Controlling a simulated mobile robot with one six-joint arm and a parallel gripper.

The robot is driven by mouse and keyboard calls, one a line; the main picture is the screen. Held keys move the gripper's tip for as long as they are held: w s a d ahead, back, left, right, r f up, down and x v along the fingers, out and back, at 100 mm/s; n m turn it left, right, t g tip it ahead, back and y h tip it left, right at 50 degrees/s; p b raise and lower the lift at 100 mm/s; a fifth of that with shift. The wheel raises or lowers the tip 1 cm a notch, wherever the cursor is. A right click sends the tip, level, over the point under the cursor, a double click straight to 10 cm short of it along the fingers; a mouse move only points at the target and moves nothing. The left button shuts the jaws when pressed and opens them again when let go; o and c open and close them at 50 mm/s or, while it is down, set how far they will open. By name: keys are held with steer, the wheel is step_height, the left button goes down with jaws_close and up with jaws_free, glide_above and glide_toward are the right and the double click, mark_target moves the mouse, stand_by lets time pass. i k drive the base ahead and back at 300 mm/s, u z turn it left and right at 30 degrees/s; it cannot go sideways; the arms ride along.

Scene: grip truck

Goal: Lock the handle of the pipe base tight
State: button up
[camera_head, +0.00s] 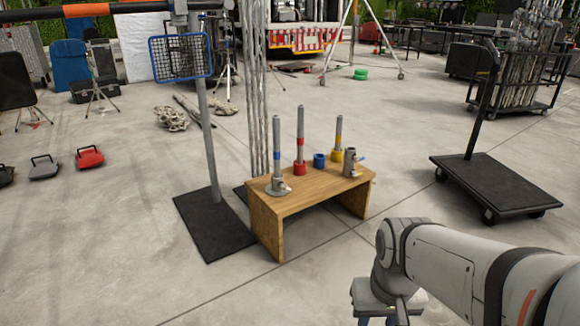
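A low wooden bench (318,192) stands in the middle of the view. At its front left is a grey pipe base (279,187) with an upright blue-banded pipe (279,142) in it and a small light handle at its side. At the bench's right end is another grey pipe base (350,169), with a small blue handle (361,158) and no pipe. The handles are too small to tell how tight they are. My gripper (377,319) points down at the bottom edge, in front of the bench and apart from it. Its fingertips are cut off.
On the bench, a red collar (299,168) and a yellow collar (337,157) hold upright pipes; a blue collar (319,160) is empty. A post on a black plate (211,232) stands left. A black cart (500,185) stands right. Bare floor lies in front.

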mark_target(283, 187)
steer(key=z, duration=0.05)
steer(key=i, duration=1.5)
steer(key=u, duration=0.1)
